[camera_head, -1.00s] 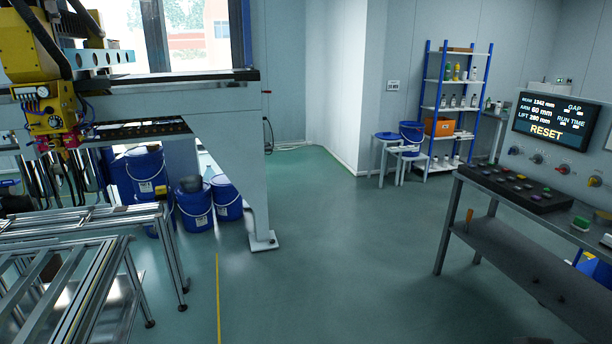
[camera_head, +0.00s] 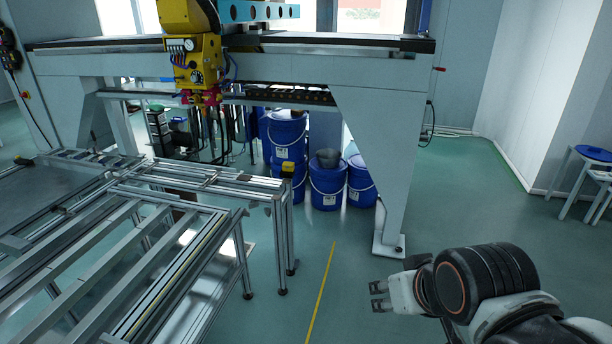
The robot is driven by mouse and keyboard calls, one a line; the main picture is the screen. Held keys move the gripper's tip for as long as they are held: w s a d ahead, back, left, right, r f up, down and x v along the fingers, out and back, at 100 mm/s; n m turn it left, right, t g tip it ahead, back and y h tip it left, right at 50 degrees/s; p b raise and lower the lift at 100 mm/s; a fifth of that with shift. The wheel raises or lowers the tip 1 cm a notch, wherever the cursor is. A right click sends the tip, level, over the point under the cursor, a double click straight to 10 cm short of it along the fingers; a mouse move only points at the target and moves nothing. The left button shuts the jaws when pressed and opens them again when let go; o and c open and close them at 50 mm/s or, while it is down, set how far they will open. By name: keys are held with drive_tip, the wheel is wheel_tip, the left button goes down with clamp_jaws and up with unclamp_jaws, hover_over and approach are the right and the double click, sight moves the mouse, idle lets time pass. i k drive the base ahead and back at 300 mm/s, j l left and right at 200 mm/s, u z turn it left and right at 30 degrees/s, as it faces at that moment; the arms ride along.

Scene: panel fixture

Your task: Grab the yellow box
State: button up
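A small yellow box-like thing (camera_head: 288,168) shows among the blue drums under the machine's beam. It is small in the picture, and I cannot tell whether it sits on a drum or in front of one. My gripper (camera_head: 378,296) is at the lower right, pointing left. Its two fingertips are apart with nothing between them. It is well apart from the yellow thing and appears nearer to me.
Blue drums (camera_head: 327,186) stand behind the gantry's right leg (camera_head: 385,150). A yellow machine head (camera_head: 193,62) hangs from the gantry. A metal frame table (camera_head: 150,235) fills the left. The floor around the yellow line (camera_head: 321,290) is clear.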

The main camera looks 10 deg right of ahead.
sight(288, 166)
drive_tip(key=i+l+u, duration=0.3)
drive_tip(key=i+l, duration=0.2)
drive_tip(key=i+l+u, duration=0.1)
drive_tip(key=i+l, duration=1)
drive_tip(key=l, duration=0.15)
drive_tip(key=i+l+u, duration=0.15)
drive_tip(key=i+l, duration=0.35)
drive_tip(key=l, duration=0.1)
